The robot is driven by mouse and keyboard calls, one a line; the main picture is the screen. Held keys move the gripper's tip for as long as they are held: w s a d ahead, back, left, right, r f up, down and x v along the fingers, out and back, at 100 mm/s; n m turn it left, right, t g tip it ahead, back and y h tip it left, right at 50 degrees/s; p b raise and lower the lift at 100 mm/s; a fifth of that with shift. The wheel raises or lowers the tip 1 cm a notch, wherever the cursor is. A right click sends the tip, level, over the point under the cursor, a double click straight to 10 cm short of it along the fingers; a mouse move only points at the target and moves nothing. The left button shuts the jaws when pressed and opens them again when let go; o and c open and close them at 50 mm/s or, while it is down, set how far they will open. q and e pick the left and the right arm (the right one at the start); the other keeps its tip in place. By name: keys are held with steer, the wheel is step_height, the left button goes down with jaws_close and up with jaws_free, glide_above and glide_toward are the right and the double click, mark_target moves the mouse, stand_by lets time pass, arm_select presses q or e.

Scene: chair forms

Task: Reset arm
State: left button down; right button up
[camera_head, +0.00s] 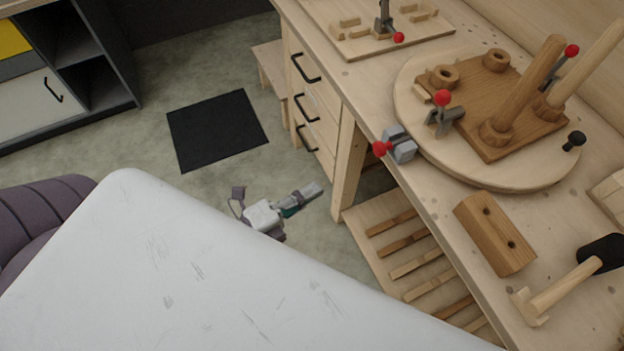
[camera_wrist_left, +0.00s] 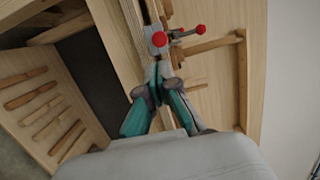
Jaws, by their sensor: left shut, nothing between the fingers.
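My left gripper (camera_head: 312,190) shows in the head view beyond a pale scratched surface that hides most of the arm behind it. It is over the floor, left of the workbench (camera_head: 345,170), and apart from it in the picture. In the left wrist view my left gripper (camera_wrist_left: 160,72) has teal and grey fingers that meet at the tips. It is shut and empty, pointing toward the bench edge and a red-knobbed clamp. My right gripper is in neither view.
The bench carries a round board (camera_head: 420,140) with a brown chair form (camera_head: 500,125) and wooden posts, a grey clamp (camera_head: 402,147), a drilled wooden block (camera_head: 495,232) and a mallet (camera_head: 565,283). A slatted lower shelf (camera_head: 385,265) sits below. A black mat (camera_head: 217,130) lies on open floor.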

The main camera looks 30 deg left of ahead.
arm_select(q)
steer(key=s+a+f+n+g+y, duration=0.15)
steer(key=f+n, duration=0.25)
steer(key=f, duration=0.6)
steer(key=s+a+f+n+g+y, duration=0.1)
steer(key=a+f+n+g+y, duration=0.2)
steer(key=f, duration=0.7)
steer(key=s+a+f+n+g+y, duration=0.15)
steer(key=f+n, duration=0.25)
steer(key=f, duration=0.6)
steer(key=s+a+f+n+g+y, duration=0.1)
steer(key=s+f+n+g, duration=0.8)
steer(key=s+f, duration=1.1)
steer(key=shift+s+a+f+n+y, duration=0.4)
steer(key=shift+s+n+y, duration=0.3)
steer(key=shift+s, duration=0.4)
